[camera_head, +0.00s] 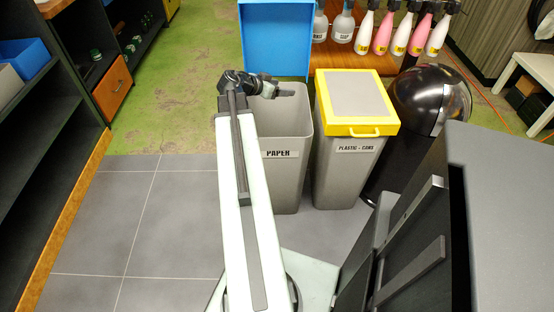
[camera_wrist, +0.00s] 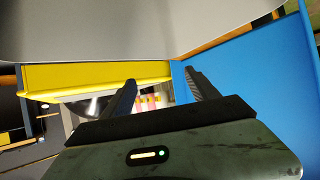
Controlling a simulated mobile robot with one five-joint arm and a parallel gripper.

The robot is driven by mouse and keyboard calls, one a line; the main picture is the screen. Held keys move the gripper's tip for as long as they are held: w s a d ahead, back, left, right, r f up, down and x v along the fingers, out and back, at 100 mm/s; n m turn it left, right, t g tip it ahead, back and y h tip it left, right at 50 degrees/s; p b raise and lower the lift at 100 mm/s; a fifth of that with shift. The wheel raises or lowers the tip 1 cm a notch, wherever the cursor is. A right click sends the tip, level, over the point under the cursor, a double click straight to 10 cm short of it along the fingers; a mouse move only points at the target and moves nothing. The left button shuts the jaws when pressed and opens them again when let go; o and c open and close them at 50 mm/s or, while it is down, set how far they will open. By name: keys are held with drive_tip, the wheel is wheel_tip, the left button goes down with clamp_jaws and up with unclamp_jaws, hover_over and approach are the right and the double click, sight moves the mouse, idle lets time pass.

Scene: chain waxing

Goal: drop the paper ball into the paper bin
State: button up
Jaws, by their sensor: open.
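The grey paper bin (camera_head: 286,176), labelled PAPER, stands upright on the tiles with its blue lid (camera_head: 273,38) swung up behind its mouth. My gripper (camera_head: 284,90) is over the bin's open mouth, in front of the blue lid. In the wrist view my gripper (camera_wrist: 161,80) is open, its two fingers apart with nothing between them. The blue lid (camera_wrist: 258,90) fills the right of that view. The paper ball is not seen in either view; the inside of the bin is mostly hidden.
A plastic-cans bin (camera_head: 348,170) with a yellow-rimmed lid (camera_head: 357,97) stands just right of the paper bin. A black round bin (camera_head: 428,95) and a grey cabinet (camera_head: 500,210) are at the right. Dark shelves (camera_head: 50,120) line the left. The tiled floor (camera_head: 150,220) left of my arm is clear.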

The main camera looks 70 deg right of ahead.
drive_tip(key=p+v, duration=0.2)
drive_tip(key=v, duration=0.3)
drive_tip(key=shift+a+r, duration=0.15)
drive_tip(key=shift+a, duration=0.1)
drive_tip(key=shift+w, duration=0.15)
